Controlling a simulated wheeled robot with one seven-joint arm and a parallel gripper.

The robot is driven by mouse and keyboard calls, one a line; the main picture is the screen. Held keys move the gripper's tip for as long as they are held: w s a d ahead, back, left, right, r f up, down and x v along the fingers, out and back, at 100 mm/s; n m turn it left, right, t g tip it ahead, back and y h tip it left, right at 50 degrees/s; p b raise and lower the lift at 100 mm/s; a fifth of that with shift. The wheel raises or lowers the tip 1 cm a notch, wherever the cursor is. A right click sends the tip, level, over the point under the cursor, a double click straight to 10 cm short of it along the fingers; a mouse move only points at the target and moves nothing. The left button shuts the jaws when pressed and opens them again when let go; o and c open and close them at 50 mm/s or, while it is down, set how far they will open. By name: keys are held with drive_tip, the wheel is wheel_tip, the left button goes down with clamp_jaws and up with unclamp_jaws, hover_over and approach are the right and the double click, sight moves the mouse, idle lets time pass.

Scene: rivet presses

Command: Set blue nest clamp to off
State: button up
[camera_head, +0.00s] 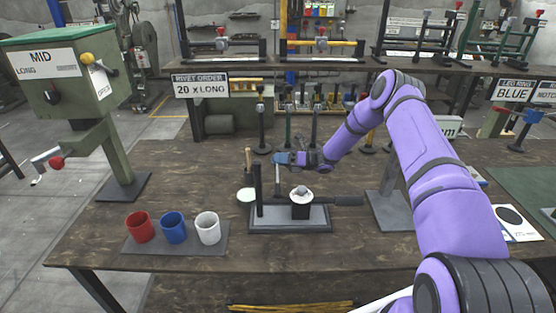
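My gripper (283,159) is at the end of the purple arm, over the middle of the workbench. Something blue shows at its tip; I cannot tell whether this is part of a clamp or of the gripper, nor whether the fingers are open or shut. Just below it stands a fixture on a grey base plate (262,226), with a black upright post (258,190) and a black cylinder with a white top (301,205). A thin grey upright bar (277,182) stands under the gripper tip. No clamp can be made out for certain as the blue nest clamp, and no setting can be read.
Red (140,228), blue (173,228) and white (208,228) cups stand on a tray at front left. A green press marked MID (60,75) stands at left. The bench front is mostly clear.

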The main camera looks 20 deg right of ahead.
drive_tip(key=shift+o, duration=1.2)
drive_tip(key=shift+d, duration=0.1)
drive_tip(key=v, duration=0.7)
drive_tip(key=shift+d, duration=0.15)
